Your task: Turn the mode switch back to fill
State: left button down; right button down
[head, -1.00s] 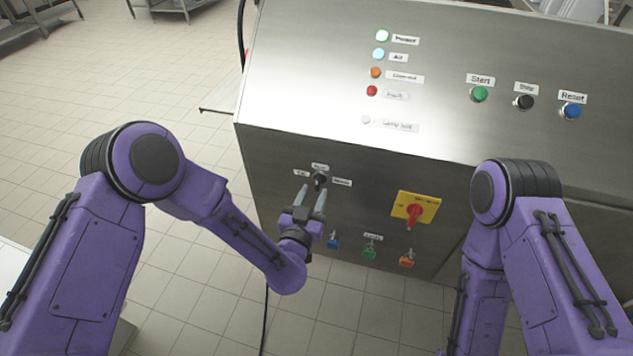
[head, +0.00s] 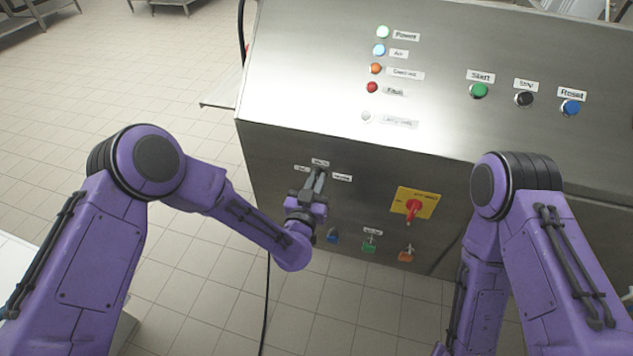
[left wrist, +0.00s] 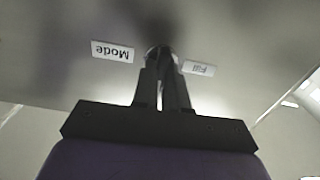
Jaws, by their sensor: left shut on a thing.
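The mode switch (left wrist: 160,56) is a dark knob on the front face of the steel cabinet. In the head view it is mostly hidden by my left gripper (head: 319,174). My left gripper is shut on the knob, and its two fingers also show in the left wrist view (left wrist: 162,75). A "Mode" label (left wrist: 113,50) and a "Fill" label (left wrist: 199,68) sit on either side of the knob there, upside down. Three small labels surround the switch in the head view; their text is too blurred to read. My right gripper is out of view.
A red rotary switch on a yellow plate (head: 414,204) is to the right. Blue (head: 333,237), green (head: 369,246) and orange (head: 406,254) fittings sit below. Start (head: 478,90), black (head: 523,99) and Reset (head: 570,107) buttons and several lamps are on the sloped panel.

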pick_arm(q)
jog(key=n+b, duration=0.2)
jog(key=n, duration=0.1)
jog(key=shift+a+f, duration=0.1)
jog(key=shift+f, duration=0.1)
jog(key=shift+a+f+n+b, duration=0.1)
jog(key=shift+n+b, duration=2.15)
jog(key=shift+n, duration=1.35)
jog(key=shift+a+f+n+b, duration=0.1)
jog(key=shift+n+b, duration=2.1)
jog(key=shift+n, duration=1.4)
jog(key=shift+r+n, duration=0.1)
jog(key=shift+n, duration=0.2)
jog(key=c, duration=1.2)
grip_release()
jog(key=shift+o, duration=0.2)
